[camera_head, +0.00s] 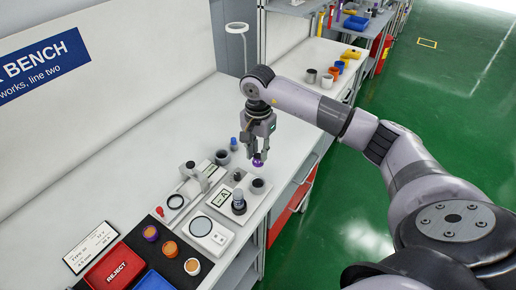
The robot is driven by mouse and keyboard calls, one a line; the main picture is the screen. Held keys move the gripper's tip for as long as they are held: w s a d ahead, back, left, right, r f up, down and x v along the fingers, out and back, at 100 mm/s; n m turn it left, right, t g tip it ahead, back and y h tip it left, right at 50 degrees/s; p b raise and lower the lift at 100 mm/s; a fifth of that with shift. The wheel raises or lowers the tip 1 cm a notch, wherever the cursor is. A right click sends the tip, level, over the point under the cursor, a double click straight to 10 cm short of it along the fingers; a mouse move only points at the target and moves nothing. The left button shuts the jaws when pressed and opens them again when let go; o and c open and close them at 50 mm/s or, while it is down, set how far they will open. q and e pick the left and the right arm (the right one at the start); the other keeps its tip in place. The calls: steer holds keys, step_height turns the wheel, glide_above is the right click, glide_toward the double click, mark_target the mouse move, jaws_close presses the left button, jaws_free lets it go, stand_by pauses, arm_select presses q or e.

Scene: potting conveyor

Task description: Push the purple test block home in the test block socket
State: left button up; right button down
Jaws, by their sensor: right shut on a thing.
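My right gripper (258,156) hangs down over the white bench, shut on the purple test block (258,162). Only a small purple part shows below the fingers. The block appears to be above the bench fixtures, near the front edge. A dark round ring-like fitting (257,186) on a pale plate lies just below the block in the picture; it may be the test block socket, but I cannot tell for certain. A visible gap separates the block from it in the picture. My left gripper is not in view.
A grey cylinder (238,201) stands on a plate marked A. A white device (211,231), a red REJECT tray (114,267), a blue tray (153,282) and a black mat (172,252) with several round pieces lie nearer. A dark cup (223,157) stands left of the gripper.

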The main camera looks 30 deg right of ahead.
mark_target(258, 172)
steer(key=shift+f+b, duration=0.85)
steer(key=shift+f, duration=0.8)
steer(key=shift+f+b, duration=0.4)
steer(key=shift+f, duration=0.5)
steer(key=shift+f+b, duration=0.25)
steer(key=shift+b, duration=0.15)
steer(key=shift+b, duration=0.65)
steer(key=shift+f+b, duration=1.9)
steer(key=shift+f, duration=0.15)
steer(key=c, duration=1.3)
jaws_free()
steer(key=shift+r, duration=0.1)
